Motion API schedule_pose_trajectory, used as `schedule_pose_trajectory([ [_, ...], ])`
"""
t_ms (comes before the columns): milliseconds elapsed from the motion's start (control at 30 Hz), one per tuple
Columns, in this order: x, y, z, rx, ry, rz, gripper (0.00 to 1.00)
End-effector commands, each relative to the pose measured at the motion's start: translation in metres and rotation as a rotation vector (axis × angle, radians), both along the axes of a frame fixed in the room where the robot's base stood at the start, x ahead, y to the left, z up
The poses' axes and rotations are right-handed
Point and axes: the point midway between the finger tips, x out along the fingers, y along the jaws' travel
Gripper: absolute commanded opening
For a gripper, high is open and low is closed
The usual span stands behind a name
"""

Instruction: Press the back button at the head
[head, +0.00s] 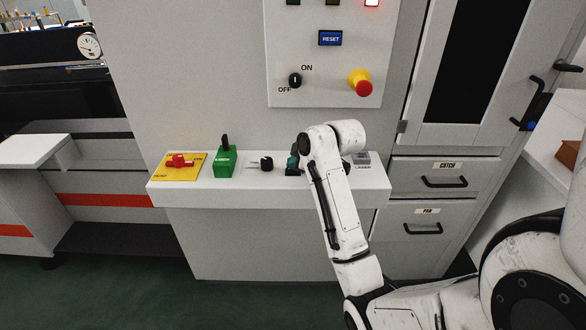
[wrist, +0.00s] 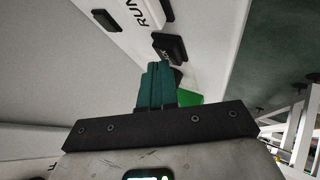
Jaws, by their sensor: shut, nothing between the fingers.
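The back button looks like a black block (wrist: 170,47) in the wrist view, its white lettering partly readable as ending in "CK". It is on the white console ledge (head: 225,192). My gripper (wrist: 156,68) has its teal fingers together and empty, with the tips just beside the black block. I cannot tell whether they touch it. In the head view my gripper (head: 293,160) is low over the ledge, right of a black knob (head: 266,163). My arm hides part of the ledge there.
A grey button (head: 361,158) is right of my arm. Above are a blue RESET button (head: 330,38), an ON/OFF switch (head: 295,80) and a red emergency stop (head: 363,87).

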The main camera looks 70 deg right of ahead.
Motion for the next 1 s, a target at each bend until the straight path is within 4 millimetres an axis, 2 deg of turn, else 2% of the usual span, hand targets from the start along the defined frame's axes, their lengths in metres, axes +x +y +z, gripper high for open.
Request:
schedule_pose_trajectory([
  [467, 0.0, 0.0, -0.002, 0.002, 0.001, 0.0, 0.0],
  [800, 0.0, 0.0, 0.014, 0.001, 0.001, 0.0, 0.0],
  [1000, 0.0, 0.0, 0.015, 0.001, 0.001, 0.0, 0.0],
])
